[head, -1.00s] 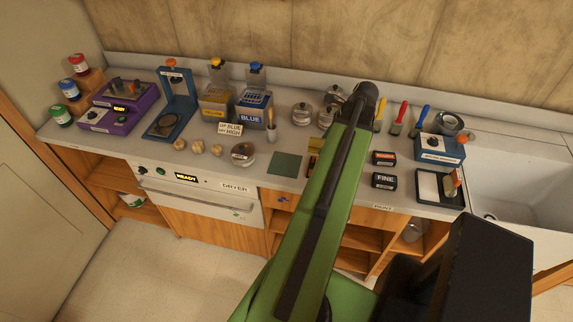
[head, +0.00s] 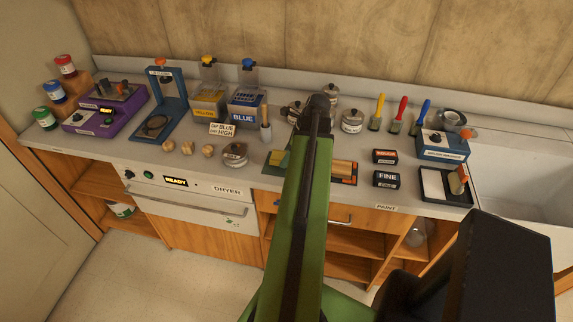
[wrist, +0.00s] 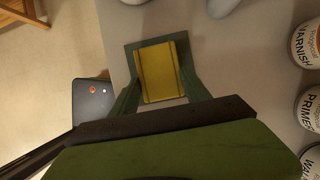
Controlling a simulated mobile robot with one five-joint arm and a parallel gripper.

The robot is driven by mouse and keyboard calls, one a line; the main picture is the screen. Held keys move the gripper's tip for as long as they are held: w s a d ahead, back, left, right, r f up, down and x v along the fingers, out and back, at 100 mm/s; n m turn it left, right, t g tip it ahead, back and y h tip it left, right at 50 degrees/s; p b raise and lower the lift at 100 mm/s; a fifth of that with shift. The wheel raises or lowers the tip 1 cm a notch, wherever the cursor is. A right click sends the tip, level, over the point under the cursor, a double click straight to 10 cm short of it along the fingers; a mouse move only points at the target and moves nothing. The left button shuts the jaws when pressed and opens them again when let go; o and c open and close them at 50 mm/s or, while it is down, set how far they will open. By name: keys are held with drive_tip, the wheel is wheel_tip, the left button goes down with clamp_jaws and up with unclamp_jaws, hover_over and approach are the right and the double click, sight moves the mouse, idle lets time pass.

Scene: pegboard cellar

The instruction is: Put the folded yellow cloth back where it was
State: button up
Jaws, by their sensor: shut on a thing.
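The folded yellow cloth (wrist: 161,72) is between the fingers of my gripper (wrist: 160,88) in the wrist view, and the gripper is shut on it. Behind the cloth is a dark green square mat (wrist: 131,52), whose rim shows past the cloth's far and left edges. In the head view, the mat (head: 275,158) lies on the counter left of my arm, with a sliver of yellow beside the arm. My arm hides most of the gripper there. I cannot tell whether the cloth touches the mat or is just above it.
A dark tray (head: 346,180) with wood-coloured pieces lies right of the mat. Labelled cans (wrist: 308,42) stand at the right of the wrist view. Black boxes (head: 386,179), a purple device (head: 107,108) and a sink (head: 520,185) line the counter.

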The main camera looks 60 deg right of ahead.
wheel_tip(320, 180, down, 2)
drive_tip(key=shift+f+b, duration=0.25)
drive_tip(key=shift+b, duration=0.25)
drive_tip(key=shift+r, duration=0.25)
drive_tip(key=shift+f, duration=0.15)
drive_tip(key=o, duration=1.2)
drive_tip(key=shift+s+r+p, duration=0.1)
drive_tip(key=shift+r+p, duration=0.4)
drive_tip(key=shift+p, duration=0.05)
drive_tip(key=p+v, duration=1)
drive_tip(key=v, duration=0.1)
drive_tip(key=shift+s+r, duration=0.1)
